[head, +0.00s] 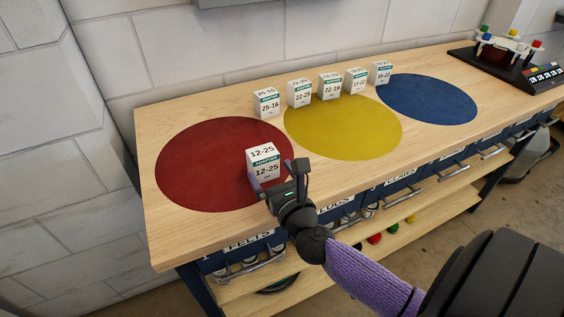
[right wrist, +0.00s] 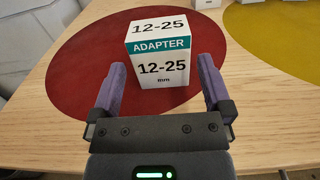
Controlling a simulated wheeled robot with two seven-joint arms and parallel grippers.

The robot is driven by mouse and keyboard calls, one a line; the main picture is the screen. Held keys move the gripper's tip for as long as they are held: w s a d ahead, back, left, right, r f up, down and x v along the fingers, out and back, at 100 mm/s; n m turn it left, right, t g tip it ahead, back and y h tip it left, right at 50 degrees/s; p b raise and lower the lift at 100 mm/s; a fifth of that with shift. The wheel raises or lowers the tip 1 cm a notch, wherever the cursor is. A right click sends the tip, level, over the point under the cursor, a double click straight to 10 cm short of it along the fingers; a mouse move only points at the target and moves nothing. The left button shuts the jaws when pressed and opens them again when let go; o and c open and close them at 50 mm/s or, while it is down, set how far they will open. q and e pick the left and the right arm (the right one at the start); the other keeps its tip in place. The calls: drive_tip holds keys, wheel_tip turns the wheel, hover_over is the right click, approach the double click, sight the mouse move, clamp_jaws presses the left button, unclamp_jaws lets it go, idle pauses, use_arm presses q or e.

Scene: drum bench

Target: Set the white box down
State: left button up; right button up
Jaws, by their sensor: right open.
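The white box (head: 264,160), marked 12-25 ADAPTER, stands upright on the right part of the red disc (head: 195,165). In the right wrist view the white box (right wrist: 158,55) stands just ahead of and partly between my open fingers, with a gap on each side. My right gripper (head: 279,178) is open at the near side of the box, and its purple fingers (right wrist: 164,85) show in the right wrist view. In the head view the gripper hides part of the box's lower right. My left gripper is not in view.
Several similar white boxes (head: 300,93) stand in a row along the back of the bench (head: 165,245). A yellow disc (head: 345,128) and a blue disc (head: 430,98) lie to the right. A dark device (head: 505,65) stands at the far right. Labelled drawers are under the front edge.

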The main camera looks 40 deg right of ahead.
drive_tip(key=v, duration=0.5)
